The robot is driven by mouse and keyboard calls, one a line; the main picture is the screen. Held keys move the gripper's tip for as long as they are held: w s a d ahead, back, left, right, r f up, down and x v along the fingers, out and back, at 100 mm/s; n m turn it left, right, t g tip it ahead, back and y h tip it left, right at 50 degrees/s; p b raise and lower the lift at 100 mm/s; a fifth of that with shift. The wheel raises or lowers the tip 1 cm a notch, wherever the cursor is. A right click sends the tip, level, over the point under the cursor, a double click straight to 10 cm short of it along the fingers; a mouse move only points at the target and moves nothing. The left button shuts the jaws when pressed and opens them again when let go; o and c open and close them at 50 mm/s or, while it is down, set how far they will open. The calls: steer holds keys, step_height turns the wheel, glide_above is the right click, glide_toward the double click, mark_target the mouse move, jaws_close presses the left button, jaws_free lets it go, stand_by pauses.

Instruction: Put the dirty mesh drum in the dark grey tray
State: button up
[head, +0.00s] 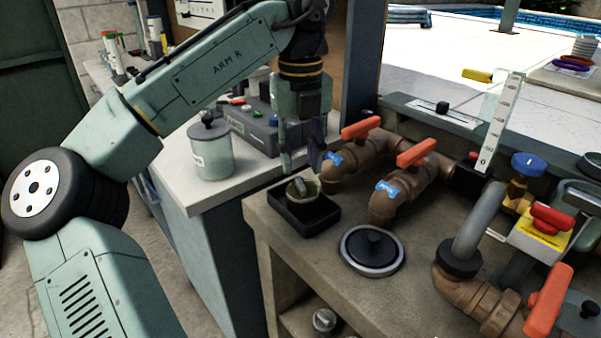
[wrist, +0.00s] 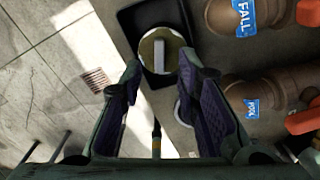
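The dirty mesh drum (head: 302,191) is a short olive-tan cylinder with a pale grey bar across its top. It appears to sit upright inside the dark grey tray (head: 312,226), a shallow square tray at the near left corner of the concrete bench. In the wrist view, the drum (wrist: 160,50) shows just past my fingertips, with the tray (wrist: 134,18) around and below it. My gripper (head: 302,168) points down just above the drum. Its two fingers are spread apart, with a gap on both sides of the drum and nothing held between them.
Brown pipes with orange handles (head: 361,128) stand close right of the tray. A round black lid with a grey rim (head: 372,250) lies in front of them. A small round grey part (head: 324,320) is on the shelf below.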

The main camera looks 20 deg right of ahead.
mark_target(301, 183)
step_height(301, 183, up, 8)
steer(key=p, duration=0.1)
steer(key=shift+f, duration=0.15)
